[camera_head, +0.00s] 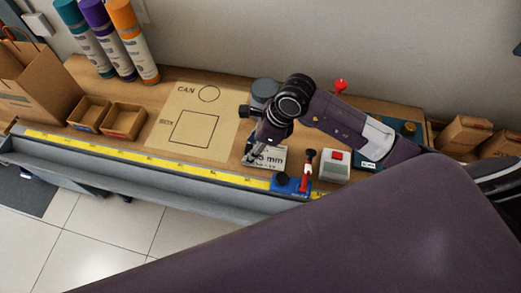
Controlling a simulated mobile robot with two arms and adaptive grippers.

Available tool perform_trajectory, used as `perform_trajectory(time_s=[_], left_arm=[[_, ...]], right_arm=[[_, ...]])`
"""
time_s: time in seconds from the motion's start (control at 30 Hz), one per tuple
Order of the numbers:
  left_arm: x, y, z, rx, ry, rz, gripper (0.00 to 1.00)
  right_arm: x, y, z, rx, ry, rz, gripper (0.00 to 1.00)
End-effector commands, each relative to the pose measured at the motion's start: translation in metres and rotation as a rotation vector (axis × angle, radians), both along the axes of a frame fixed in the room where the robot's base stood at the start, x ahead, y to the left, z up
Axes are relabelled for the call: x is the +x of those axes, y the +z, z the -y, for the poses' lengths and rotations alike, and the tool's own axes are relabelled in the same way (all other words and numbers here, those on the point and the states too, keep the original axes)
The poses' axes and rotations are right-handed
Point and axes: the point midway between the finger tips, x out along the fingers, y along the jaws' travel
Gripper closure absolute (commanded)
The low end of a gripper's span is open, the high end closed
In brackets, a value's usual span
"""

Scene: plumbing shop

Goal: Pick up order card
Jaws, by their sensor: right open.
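The order card (273,158) is a white card with black print, of which "5 mm" can be read. It lies on the workbench near its front edge, right of the paper template. My right gripper (255,152) is open and points down at the card's left part, covering some of its print. I cannot tell whether the fingers touch the card. My left gripper is not in view.
A paper template (180,115) marked CAN and BOX lies bare on the workbench. Two small cardboard trays (124,120), three coloured tubes (130,45) and a paper bag (35,80) stand left. A red-handled tool (307,168) and a red-button box (334,166) stand right of the card.

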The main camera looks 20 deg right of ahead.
Motion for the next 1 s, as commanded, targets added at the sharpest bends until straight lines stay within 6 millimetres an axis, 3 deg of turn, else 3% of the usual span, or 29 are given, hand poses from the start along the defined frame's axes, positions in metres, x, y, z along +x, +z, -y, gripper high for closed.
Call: perform_trajectory(time_s=[0.2,0.53,0.83,1.0], left_arm=[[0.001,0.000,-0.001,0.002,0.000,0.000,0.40],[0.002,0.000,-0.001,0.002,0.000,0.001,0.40],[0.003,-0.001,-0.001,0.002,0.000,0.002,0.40],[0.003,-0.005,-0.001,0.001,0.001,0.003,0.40]], right_arm=[[0.000,-0.001,0.000,0.000,0.000,0.001,0.59],[0.000,0.000,0.000,-0.001,0.000,0.000,0.94],[0.001,0.002,0.001,0.000,0.000,0.001,0.94],[0.002,0.015,0.001,-0.001,0.000,0.005,0.94]])
